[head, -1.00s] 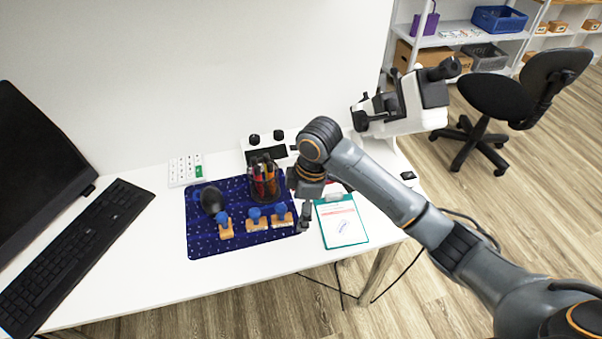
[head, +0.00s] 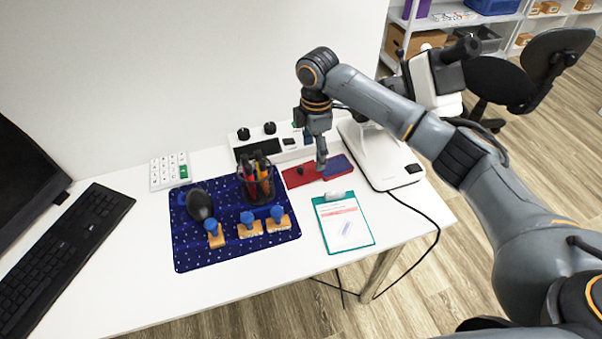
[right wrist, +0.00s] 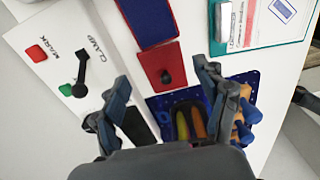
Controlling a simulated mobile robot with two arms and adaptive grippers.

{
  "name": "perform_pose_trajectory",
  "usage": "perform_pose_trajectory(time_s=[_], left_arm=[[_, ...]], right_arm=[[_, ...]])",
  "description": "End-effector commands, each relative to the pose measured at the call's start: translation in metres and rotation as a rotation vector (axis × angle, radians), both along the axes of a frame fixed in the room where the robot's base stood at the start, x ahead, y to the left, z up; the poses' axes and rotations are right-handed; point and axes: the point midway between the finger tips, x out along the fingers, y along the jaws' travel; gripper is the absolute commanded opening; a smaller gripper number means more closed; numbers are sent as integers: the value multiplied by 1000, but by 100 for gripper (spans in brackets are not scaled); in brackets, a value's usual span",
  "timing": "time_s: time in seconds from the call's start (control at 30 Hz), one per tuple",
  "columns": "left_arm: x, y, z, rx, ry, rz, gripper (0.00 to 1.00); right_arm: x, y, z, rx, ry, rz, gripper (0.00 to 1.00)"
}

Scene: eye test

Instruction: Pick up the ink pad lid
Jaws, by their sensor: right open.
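The ink pad lid, a flat red plate (head: 294,179) with a small black knob, lies on the white table behind the clipboard. It also shows in the right wrist view (right wrist: 172,54). The blue ink pad (head: 340,165) lies against its right side in the head view; the right wrist view shows the pad (right wrist: 147,18) with a red rim. My right gripper (head: 321,164) points down over the lid and pad. In the right wrist view its spread fingers (right wrist: 161,78) stand to either side of the lid's knob, with nothing between them.
A pen cup (head: 257,186) and several blue-handled stamps stand on the dark blue mat (head: 195,253). A teal clipboard (head: 365,238) lies in front of the lid. A white panel (head: 238,143) with knobs is behind; a microscope base (head: 383,165) stands to the right.

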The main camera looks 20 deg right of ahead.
Motion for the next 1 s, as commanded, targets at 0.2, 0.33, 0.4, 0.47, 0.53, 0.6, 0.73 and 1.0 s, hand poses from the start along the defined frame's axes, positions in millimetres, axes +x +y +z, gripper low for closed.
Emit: perform_pose_trajectory(time_s=[0.2, 0.33, 0.4, 0.47, 0.53, 0.6, 0.73, 1.0], left_arm=[[0, 0, 1, 0, 0, 0, 48], [0, 0, 2, 0, 0, 0, 48], [0, 0, 2, 0, 0, 0, 48], [0, 0, 2, 0, 0, 0, 48], [1, 0, 2, 0, 0, 0, 48], [1, 0, 2, 0, -1, 0, 48], [1, 0, 2, 0, -1, 0, 48], [1, -1, 2, 0, -1, 0, 48]], right_arm=[[0, 0, -16, 0, 1, 0, 74], [0, -1, -35, -1, 3, -1, 74], [0, -1, -46, 0, 2, -1, 74], [0, 0, -54, 0, 1, 0, 74], [0, -1, -59, 0, 1, 0, 74], [0, 0, -61, 1, -1, 0, 74], [0, -1, -61, 1, -2, 1, 74], [0, -1, -61, 0, -1, 0, 40]])
